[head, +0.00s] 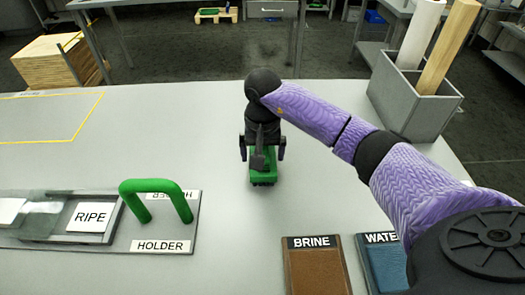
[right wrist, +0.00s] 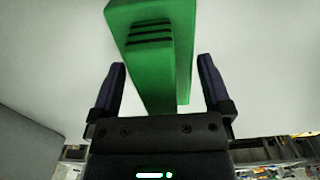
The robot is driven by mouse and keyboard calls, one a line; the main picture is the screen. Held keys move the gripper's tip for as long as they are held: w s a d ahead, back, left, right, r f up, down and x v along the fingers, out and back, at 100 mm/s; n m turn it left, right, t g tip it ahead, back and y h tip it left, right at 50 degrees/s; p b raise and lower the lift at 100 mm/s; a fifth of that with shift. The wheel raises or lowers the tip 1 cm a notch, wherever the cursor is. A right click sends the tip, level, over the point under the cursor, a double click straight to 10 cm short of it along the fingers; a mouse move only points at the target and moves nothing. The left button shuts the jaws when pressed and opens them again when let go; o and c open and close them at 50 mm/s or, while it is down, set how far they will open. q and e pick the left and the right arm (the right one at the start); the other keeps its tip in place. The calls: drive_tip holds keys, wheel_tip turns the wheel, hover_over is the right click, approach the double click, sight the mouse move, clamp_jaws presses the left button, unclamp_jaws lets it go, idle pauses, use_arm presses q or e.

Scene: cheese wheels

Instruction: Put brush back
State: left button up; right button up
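A green brush (head: 263,178) sits on the grey table near the middle of the head view. My right gripper (head: 263,152) is over it, with one finger on each side. In the right wrist view, the green handle (right wrist: 155,65) with dark grooves runs between the open fingers (right wrist: 161,88), with gaps on both sides. Part of the brush is hidden by my gripper in the head view. A green arch-shaped holder (head: 156,185) stands empty at left, beside a HOLDER label (head: 161,247). My left gripper is not in view.
A board with a RIPE tray (head: 91,217) lies at left. A brown BRINE mat (head: 318,272) and a blue WATER mat (head: 383,262) lie at the front. A grey bin (head: 412,100) with a roll and wooden block stands back right. The table between holder and brush is clear.

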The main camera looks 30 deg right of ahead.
drive_tip(key=shift+r, duration=0.3)
wheel_tip(320, 180, up, 12)
drive_tip(key=p, duration=0.2)
drive_tip(key=shift+f+p, duration=0.15)
drive_tip(key=shift+p, duration=0.2)
